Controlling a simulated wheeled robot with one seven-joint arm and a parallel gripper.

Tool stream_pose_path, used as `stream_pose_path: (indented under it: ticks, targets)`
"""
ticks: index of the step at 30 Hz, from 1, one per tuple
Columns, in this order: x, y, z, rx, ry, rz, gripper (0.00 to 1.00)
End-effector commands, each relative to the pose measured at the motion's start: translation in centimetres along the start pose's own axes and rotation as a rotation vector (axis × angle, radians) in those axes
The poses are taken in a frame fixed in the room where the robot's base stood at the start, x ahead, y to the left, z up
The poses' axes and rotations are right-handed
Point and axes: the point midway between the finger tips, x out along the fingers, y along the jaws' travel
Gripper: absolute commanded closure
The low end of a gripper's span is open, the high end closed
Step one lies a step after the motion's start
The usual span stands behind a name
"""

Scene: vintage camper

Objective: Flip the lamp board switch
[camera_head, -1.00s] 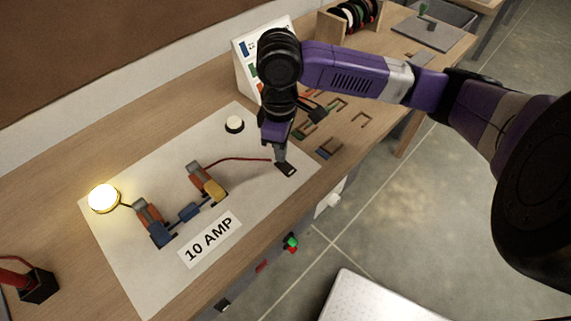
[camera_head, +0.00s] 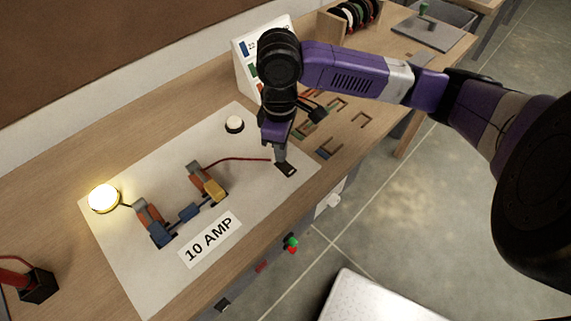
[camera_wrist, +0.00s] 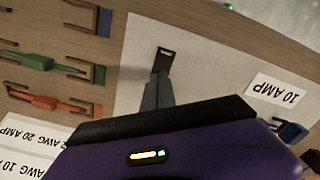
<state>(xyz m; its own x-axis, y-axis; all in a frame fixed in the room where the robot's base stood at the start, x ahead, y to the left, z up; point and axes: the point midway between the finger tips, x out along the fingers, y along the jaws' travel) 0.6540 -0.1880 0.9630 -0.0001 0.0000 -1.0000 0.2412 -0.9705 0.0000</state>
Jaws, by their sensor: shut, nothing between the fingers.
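The lamp board (camera_head: 130,275) is a pale sheet on the wooden workbench. Its lamp (camera_head: 103,198) at the left glows yellow. The switch (camera_head: 287,169) is a small black rocker near the board's right edge; it also shows in the wrist view (camera_wrist: 165,55). My gripper (camera_head: 281,160) is shut and empty, pointing down with its tips at the switch's near-left end. In the wrist view my fingertips (camera_wrist: 161,72) overlap the end of the switch; whether they touch it I cannot tell.
Orange and blue connector blocks (camera_head: 205,183) and a "10 AMP" label (camera_head: 210,239) sit on the board, with a white round button (camera_head: 235,124) behind. A black holder (camera_head: 37,285) stands at left.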

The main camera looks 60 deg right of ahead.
Motion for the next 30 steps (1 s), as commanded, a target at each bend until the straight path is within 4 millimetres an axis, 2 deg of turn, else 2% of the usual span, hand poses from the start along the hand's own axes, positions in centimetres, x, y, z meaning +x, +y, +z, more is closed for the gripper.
stream_pose_path:
  ticks: [30]
  targets:
    - [1.3,0.0,0.0,0.001,0.0,0.0,1.0]
